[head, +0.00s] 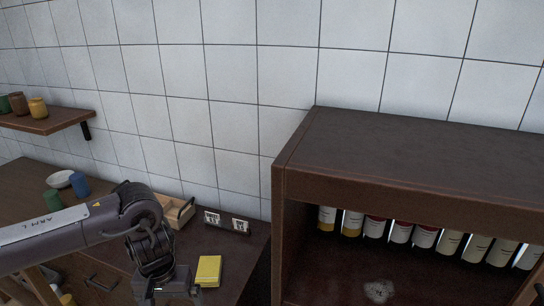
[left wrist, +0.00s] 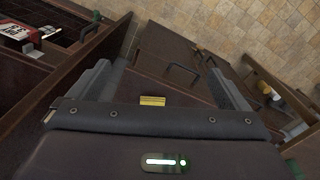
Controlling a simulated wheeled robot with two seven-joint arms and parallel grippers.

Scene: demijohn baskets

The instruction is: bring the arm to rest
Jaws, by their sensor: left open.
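My left arm (head: 60,235) comes in from the left over the dark counter, bent at the elbow with its wrist hanging down. In the head view, the gripper's fingertips are cut off or hidden at the bottom edge. In the left wrist view my left gripper (left wrist: 163,80) has its two fingers wide apart, with nothing between them. Below it show dark wooden furniture with handles and a tiled floor. My right gripper is in neither view.
A dark cabinet (head: 400,190) with a row of bottles (head: 400,233) stands right of the arm. A yellow block (head: 208,270), a wooden box (head: 178,213), a blue cup (head: 80,183), a green cup (head: 53,200) and a white bowl (head: 60,179) are on the counter (head: 235,265). A wall shelf (head: 50,121) holds cups.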

